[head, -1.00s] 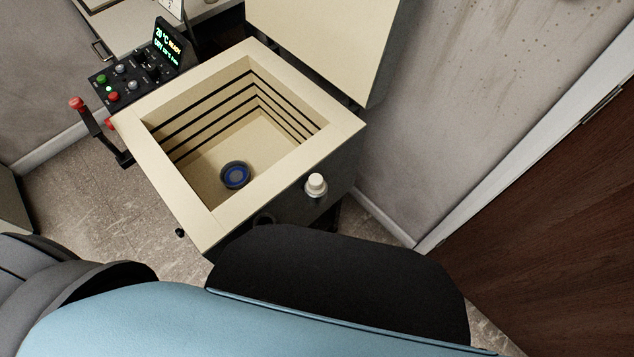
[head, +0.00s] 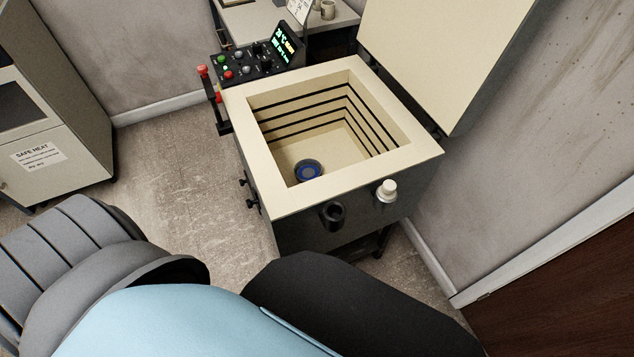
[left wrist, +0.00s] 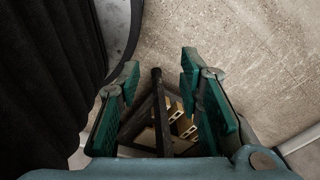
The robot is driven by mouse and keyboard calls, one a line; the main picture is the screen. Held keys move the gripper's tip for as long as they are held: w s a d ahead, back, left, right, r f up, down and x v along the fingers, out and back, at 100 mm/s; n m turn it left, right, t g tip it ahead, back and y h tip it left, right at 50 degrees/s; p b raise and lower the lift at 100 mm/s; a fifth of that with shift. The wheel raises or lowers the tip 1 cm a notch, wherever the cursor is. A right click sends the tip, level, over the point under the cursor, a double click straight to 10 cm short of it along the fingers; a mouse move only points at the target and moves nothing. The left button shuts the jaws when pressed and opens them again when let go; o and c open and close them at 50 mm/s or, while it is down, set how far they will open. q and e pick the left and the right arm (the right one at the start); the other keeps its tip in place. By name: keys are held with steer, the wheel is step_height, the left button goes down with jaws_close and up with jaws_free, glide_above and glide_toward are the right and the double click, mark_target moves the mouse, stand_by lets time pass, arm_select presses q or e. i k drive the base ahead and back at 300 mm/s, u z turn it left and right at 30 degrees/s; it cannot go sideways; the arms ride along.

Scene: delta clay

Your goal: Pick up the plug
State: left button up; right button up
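The plug appears to be the cream, round-topped knob (head: 386,190) on the front face of the kiln (head: 290,201), near its right corner. A dark round port (head: 333,215) sits to its left on the same face. My left gripper (left wrist: 159,66) shows in the left wrist view with its teal fingers apart and nothing held between them. The plug is not seen in that view, and neither gripper shows in the head view.
A cabinet (head: 50,110) stands far left. Below my left gripper are dark bars and yellowish blocks (left wrist: 182,122).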

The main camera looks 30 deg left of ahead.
mark_target(387, 192)
steer(key=u, duration=0.8)
steer(key=k, duration=0.5)
steer(key=u, duration=1.9)
steer(key=i, duration=2.25)
steer(key=z, duration=3.2)
steer(key=i, duration=0.5)
steer(key=z, duration=0.05)
